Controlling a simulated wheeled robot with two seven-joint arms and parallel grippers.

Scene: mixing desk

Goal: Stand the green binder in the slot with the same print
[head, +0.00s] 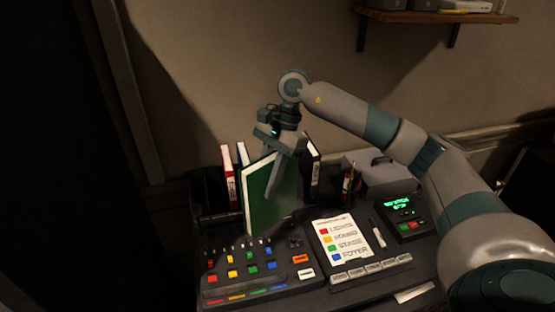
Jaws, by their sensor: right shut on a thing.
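The green binder (261,208) is upright and slightly tilted, in the middle of the head view at the back of the desk. My right gripper (275,190) points down and is shut on the green binder near its top. The binder stands in front of a row of other binders; its lower edge is close to the mixing panel, and I cannot tell whether it touches the desk. The slots and their prints are hidden or too dark to read. My left gripper is not in view.
A red binder (228,180), a white-spined one (243,154) and a black one (313,170) stand behind. The mixing panel (225,292), a colour-list sheet (341,240), a pen cup (348,188), a grey box (385,176) and a keypad device (402,216) crowd the desk.

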